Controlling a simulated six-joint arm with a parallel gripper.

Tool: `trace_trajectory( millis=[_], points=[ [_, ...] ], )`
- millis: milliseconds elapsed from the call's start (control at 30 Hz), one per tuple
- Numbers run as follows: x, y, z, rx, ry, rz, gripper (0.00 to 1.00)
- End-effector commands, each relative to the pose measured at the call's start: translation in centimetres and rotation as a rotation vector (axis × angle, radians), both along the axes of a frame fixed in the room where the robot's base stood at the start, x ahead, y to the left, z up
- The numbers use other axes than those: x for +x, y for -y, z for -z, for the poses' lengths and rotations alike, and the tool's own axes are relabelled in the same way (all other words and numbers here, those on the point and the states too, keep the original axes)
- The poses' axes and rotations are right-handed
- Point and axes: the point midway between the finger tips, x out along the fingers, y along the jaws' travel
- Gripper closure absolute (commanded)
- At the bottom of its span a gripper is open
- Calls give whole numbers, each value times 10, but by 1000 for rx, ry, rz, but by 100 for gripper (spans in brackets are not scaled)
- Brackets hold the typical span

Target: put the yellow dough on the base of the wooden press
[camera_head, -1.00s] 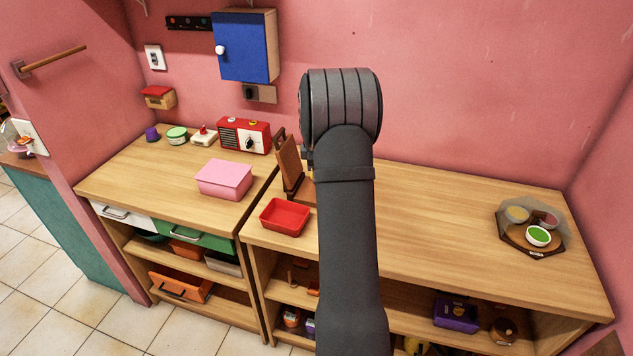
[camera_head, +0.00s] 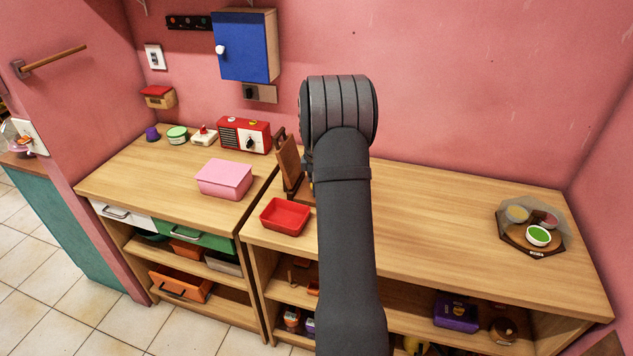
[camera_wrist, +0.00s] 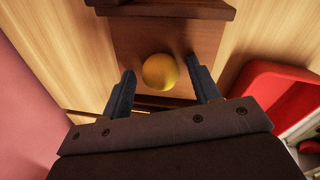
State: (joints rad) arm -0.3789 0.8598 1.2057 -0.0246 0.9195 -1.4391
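The yellow dough (camera_wrist: 160,72) is a round ball in the wrist view. It appears to rest on the dark brown base (camera_wrist: 125,45) of the wooden press. My gripper (camera_wrist: 160,66) is open, with a fingertip on each side of the dough and a visible gap on both sides. In the head view the press (camera_head: 289,162) shows as an upright dark board at the left end of the right counter. My arm hides most of its base, the dough and my gripper there.
A red tray (camera_head: 285,217) stands just in front of the press and also shows at the right of the wrist view (camera_wrist: 252,78). A pink box (camera_head: 224,179) sits on the left counter. A tray of small bowls (camera_head: 522,247) is at the far right. The counter between is clear.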

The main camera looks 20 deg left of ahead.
Motion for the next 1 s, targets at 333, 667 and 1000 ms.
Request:
trace_trajectory(
  millis=[333, 667, 1000],
  points=[
    [-5, 1, -33, 1, 2, 0, 43],
    [-15, 4, -100, 0, 0, 0, 43],
    [-19, 5, -121, -1, -2, 0, 43]
  ],
)
